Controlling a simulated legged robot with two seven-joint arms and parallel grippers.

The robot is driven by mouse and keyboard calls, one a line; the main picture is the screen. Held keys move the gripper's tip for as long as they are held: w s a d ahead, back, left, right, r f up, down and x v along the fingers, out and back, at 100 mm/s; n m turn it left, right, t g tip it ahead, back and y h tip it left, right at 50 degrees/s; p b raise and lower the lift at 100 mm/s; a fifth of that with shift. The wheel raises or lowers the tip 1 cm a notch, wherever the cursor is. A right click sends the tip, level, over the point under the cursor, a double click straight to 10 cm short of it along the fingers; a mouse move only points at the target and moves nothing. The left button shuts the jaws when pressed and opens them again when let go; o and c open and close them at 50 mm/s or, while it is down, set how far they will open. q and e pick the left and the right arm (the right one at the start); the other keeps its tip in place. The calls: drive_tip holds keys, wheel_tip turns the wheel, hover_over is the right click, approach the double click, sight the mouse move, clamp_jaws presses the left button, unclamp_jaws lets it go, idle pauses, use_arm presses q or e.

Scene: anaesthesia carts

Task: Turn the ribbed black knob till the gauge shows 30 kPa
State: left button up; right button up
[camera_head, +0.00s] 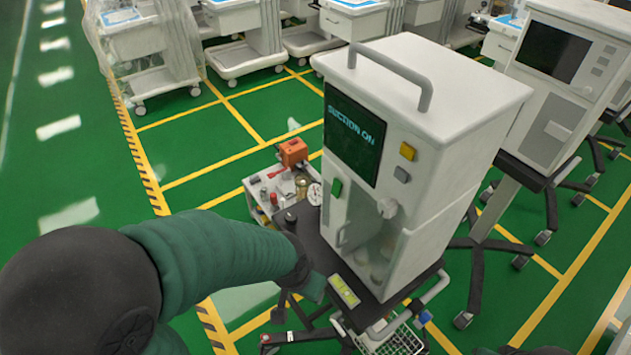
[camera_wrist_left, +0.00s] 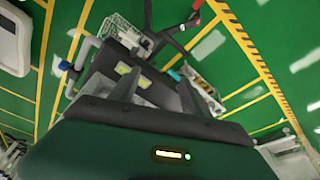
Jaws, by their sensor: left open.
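A small round white gauge (camera_head: 315,194) sits at the left side of the white suction unit (camera_head: 430,130), whose dark screen reads "SUCTION ON". The gauge's needle and numbers are too small to read. A small dark knob-like piece (camera_head: 290,218) stands below and left of the gauge; I cannot make out ribs on it. My left arm reaches in from the left, its wrist end just below that piece, with the fingers not clear there. In the left wrist view my left gripper (camera_wrist_left: 160,80) is open, with nothing seen between its fingers. My right gripper is not in view.
The unit stands on a dark wheeled stand; a yellow-green label (camera_head: 344,290) lies on its front ledge. A wire basket (camera_head: 400,340) hangs below. A small tray with an orange box (camera_head: 292,152) is behind the gauge. Other carts stand at the back and right.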

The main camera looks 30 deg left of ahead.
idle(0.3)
use_arm(q)
drive_tip(key=m+t+b, duration=0.2)
drive_tip(key=t+b, duration=0.6)
drive_tip(key=b, duration=0.1)
approach(299, 217)
drive_tip(key=shift+s+a+f+y, duration=0.15)
drive_tip(key=shift+s+a, duration=0.15)
drive_tip(key=shift+a, duration=0.15)
drive_tip(key=shift+s+a+f+y, duration=0.15)
drive_tip(key=shift+s+a, duration=0.1)
drive_tip(key=shift+a, duration=0.15)
drive_tip(key=s+a+f+m+t+h+b, duration=0.2)
drive_tip(key=s+a+f+t+h+b, duration=0.1)
drive_tip(key=s+a+t+h+b, duration=0.25)
drive_tip(key=shift+t+h, duration=0.45)
drive_tip(key=x, duration=0.5)
drive_tip(key=d+x, duration=0.1)
drive_tip(key=x, duration=0.4)
drive_tip(key=p+x, duration=0.1)
drive_tip(key=x, duration=0.4)
drive_tip(key=shift+d+r, duration=0.25)
drive_tip(key=shift+d, duration=0.25)
drive_tip(key=shift+w+d, duration=0.15)
drive_tip(key=shift+w, duration=0.05)
